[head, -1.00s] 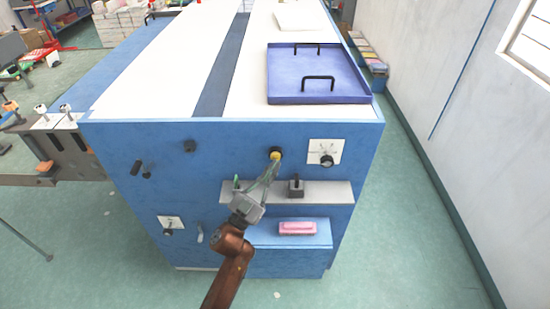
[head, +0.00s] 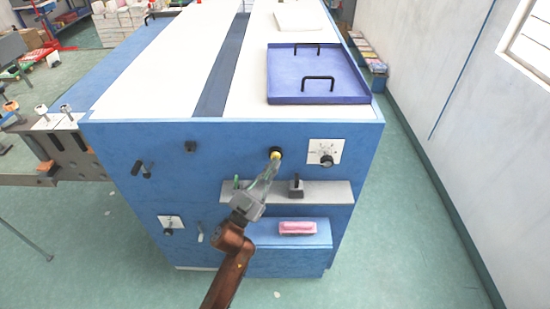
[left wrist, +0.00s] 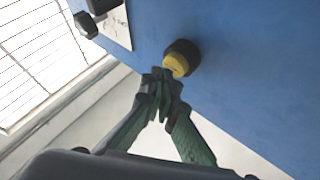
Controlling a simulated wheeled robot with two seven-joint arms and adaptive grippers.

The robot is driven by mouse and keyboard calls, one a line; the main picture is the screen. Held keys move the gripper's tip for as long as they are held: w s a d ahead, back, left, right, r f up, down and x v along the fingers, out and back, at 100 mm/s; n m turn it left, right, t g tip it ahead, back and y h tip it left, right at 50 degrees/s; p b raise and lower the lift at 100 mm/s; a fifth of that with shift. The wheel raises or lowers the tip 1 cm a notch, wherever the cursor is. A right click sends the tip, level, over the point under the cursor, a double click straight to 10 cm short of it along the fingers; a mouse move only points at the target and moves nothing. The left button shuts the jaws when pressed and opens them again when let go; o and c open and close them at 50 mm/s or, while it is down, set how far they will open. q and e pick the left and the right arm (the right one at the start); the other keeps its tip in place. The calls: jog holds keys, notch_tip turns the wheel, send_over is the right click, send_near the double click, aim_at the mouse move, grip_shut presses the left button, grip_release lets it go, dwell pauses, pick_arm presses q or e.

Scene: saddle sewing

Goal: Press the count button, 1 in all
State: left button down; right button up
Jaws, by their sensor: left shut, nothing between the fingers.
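The count button is a yellow button (head: 275,155) in a black collar on the blue front panel of the cabinet. In the left wrist view the yellow button (left wrist: 176,63) stands out from its black collar, just beyond the fingertips. My left gripper (head: 272,166) is shut and empty, its tips close below the button. In the left wrist view its fingertips (left wrist: 160,82) meet beside the lower edge of the yellow cap; whether they touch it I cannot tell. My right gripper is not in view.
A dial (head: 326,160) on a white plate is right of the button. Below is a grey ledge (head: 330,192) with a black lever (head: 296,186) and a green-tipped one. A pink block (head: 297,228) lies on a lower blue shelf. A blue tray (head: 340,90) is on top.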

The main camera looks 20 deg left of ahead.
pick_arm(q)
jog(key=shift+w+a, duration=0.15)
jog(key=shift+w, duration=0.4)
dwell(0.6)
jog(key=shift+s, duration=0.15)
jog(key=shift+s+d+p, duration=0.3)
jog(key=shift+s+p, duration=0.15)
jog(key=shift+s, duration=0.35)
jog(key=s, duration=0.2)
jog(key=s+d+p, duration=0.1)
jog(key=s, duration=0.1)
jog(key=shift+s+d, duration=0.2)
jog(key=shift+s, duration=0.2)
dwell(0.8)
